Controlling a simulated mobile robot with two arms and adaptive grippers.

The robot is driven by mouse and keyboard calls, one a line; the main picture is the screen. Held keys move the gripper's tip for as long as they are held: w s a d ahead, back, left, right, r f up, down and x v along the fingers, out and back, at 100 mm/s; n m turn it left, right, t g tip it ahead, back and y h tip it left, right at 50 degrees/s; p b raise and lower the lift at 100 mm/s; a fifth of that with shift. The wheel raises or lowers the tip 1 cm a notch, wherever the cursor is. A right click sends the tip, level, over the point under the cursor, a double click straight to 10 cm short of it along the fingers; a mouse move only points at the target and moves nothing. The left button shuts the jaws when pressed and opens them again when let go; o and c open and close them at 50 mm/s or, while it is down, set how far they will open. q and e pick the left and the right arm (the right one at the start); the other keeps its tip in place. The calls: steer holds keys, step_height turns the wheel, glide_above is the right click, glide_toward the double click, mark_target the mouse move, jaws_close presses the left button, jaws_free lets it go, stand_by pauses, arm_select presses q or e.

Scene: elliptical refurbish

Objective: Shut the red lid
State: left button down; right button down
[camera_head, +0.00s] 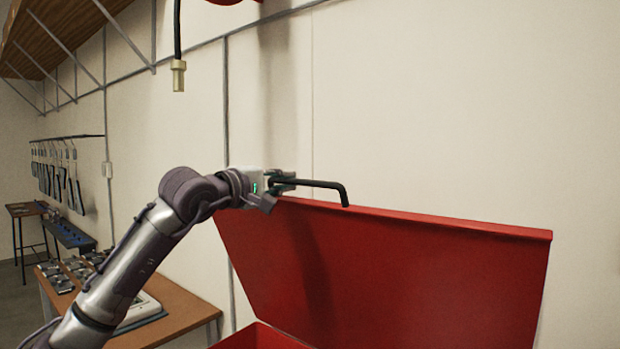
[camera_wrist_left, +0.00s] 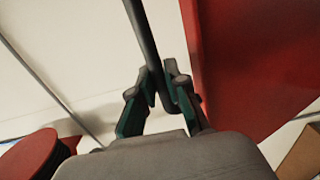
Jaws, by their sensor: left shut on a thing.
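The red lid (camera_head: 400,265) stands raised and open in the head view, with the red box (camera_head: 258,338) it belongs to just showing at the bottom edge. A black bar handle (camera_head: 325,184) is fixed along the lid's upper edge. My left gripper (camera_head: 286,181) is at the left end of this handle, shut on it. In the left wrist view the fingers (camera_wrist_left: 158,90) close around the black handle (camera_wrist_left: 143,35), and the red lid (camera_wrist_left: 250,60) is to their right. My right gripper is in neither view. Most of the box's inside is out of view.
A wooden table (camera_head: 185,310) with a pale device on it stands left of the box, below my left arm. A hose with a brass end (camera_head: 178,77) hangs above. Tools (camera_head: 58,175) hang on the far left wall. The pale wall (camera_head: 450,110) rises behind the lid.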

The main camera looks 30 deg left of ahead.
arm_select(q)
steer(key=s+a+f+b, duration=0.1)
steer(key=s+f+b, duration=0.2)
steer(key=s+b, duration=0.3)
steer(key=s, duration=0.2)
steer(key=shift+s+a+f+b, duration=0.15)
steer(key=shift+s+f+b, duration=0.15)
steer(key=shift+f+b, duration=0.05)
